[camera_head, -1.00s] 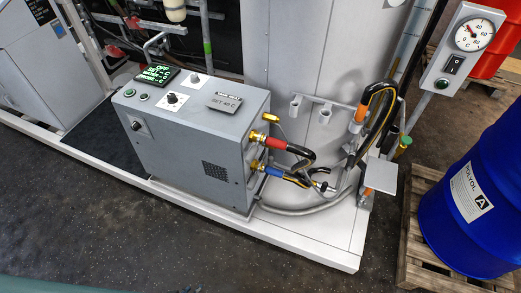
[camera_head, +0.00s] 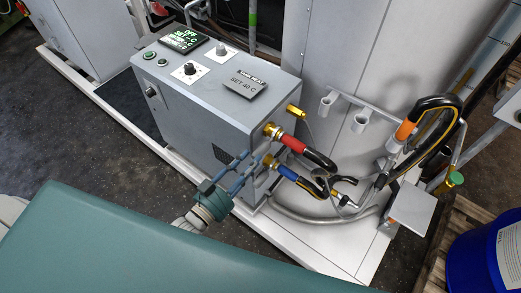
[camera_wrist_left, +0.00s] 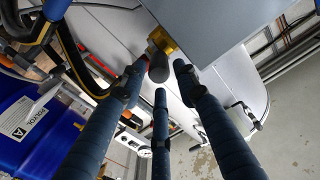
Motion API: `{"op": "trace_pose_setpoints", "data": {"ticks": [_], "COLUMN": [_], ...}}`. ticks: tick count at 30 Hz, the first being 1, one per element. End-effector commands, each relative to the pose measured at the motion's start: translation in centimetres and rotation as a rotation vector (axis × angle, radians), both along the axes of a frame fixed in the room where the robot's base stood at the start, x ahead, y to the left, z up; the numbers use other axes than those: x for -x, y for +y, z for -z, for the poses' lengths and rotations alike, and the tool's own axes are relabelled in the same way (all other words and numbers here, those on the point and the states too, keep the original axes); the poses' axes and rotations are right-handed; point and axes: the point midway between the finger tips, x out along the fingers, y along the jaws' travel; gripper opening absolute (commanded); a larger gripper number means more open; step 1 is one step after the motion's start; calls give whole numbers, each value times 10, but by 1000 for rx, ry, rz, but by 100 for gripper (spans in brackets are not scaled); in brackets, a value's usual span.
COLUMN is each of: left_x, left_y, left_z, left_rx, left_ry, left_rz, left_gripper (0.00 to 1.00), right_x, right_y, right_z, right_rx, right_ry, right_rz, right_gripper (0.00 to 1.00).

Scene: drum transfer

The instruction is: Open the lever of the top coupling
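The top coupling (camera_head: 291,142) has a brass end and a red band, and sits on the side of the grey heater box with a black hose leading off it. The lower coupling (camera_head: 287,172) has a blue band. A brass fitting (camera_head: 295,111) with a thin grey lever is above them. My left gripper (camera_head: 254,165) is at the box's side, left of the couplings, its fingers spread and empty. In the left wrist view, a brass fitting (camera_wrist_left: 162,40) with a dark cylindrical end shows beyond the three spread fingers. I cannot tell which fitting this is. My right gripper is out of view.
The grey heater box (camera_head: 215,85) has a display and knobs on top. Hoses loop beside a holder rack (camera_head: 345,106) at the right. A blue drum (camera_head: 480,262) stands on a pallet at the lower right.

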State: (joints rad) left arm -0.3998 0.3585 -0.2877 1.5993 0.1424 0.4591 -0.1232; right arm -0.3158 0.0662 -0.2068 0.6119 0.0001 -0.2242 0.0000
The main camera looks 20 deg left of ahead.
Motion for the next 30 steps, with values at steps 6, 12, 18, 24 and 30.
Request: {"op": "trace_pose_setpoints", "data": {"ticks": [6, 12, 18, 24, 30], "left_x": [-34, -45, -45, -45, -45], "left_y": [-12, -16, -17, -17, -16], "left_z": [-1, 1, 1, 1, 1], "left_rx": [0, 0, -1, -1, -1], "left_ry": [-1, 1, 2, 2, 3], "left_rz": [-1, 1, 1, 0, -1], "left_gripper": [31, 31, 31, 3, 0], "right_x": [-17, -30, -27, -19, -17], "right_y": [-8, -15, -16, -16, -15], "right_z": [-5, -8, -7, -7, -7], "right_rx": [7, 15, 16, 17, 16], "right_ry": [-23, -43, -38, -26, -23], "right_rz": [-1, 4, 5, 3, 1], "right_gripper": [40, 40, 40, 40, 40]}}
